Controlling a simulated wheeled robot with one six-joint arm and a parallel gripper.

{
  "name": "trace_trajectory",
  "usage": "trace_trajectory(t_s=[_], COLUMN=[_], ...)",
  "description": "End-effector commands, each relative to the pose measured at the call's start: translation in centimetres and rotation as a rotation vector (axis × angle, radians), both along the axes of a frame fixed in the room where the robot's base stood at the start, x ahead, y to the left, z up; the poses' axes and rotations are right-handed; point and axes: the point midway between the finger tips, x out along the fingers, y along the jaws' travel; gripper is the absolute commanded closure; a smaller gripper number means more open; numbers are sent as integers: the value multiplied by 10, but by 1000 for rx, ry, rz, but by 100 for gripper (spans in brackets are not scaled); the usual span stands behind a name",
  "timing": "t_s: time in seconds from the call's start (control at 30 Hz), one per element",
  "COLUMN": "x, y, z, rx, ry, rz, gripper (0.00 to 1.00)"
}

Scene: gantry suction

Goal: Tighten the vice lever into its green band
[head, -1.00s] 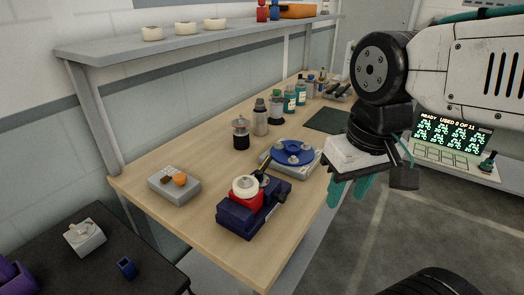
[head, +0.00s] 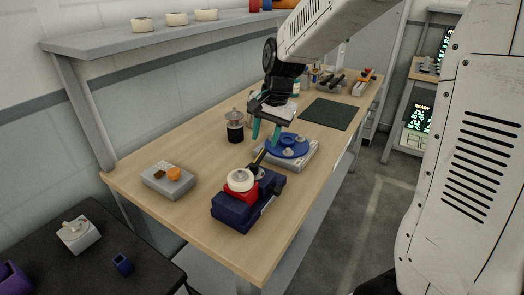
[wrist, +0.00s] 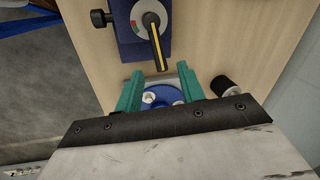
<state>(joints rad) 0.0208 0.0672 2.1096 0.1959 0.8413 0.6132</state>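The dark blue vice (head: 232,212) stands near the front of the wooden bench, with a red block and a white round part on it. Its lever (head: 258,158), black with a yellow stripe, sticks out toward the blue round fixture. In the wrist view the lever (wrist: 157,45) points down from its pivot over a small round dial (wrist: 137,30) with coloured marks; the green band's exact extent is too small to tell. My gripper (head: 266,133) has teal fingers, hovers behind the vice above the blue fixture, and is open and empty. In the wrist view its fingers (wrist: 161,78) are apart, just short of the lever's tip.
A blue round fixture (head: 288,146) on a grey base sits just behind the vice. A grey box with an orange knob (head: 174,174) is at left, a dark-capped jar (head: 235,133) behind. A dark mat (head: 328,114) lies farther back. The bench front is clear.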

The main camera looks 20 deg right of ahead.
Motion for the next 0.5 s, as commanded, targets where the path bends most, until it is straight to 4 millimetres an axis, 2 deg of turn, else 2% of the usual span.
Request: trace_trajectory(t_s=[0.1, 0.23, 0.5], x=[1, 4, 7], y=[3, 6, 8], z=[-21, -40, -57], rx=[0, 0, -1], ry=[6, 4, 2], rz=[1, 1, 2], gripper=[61, 61, 61])
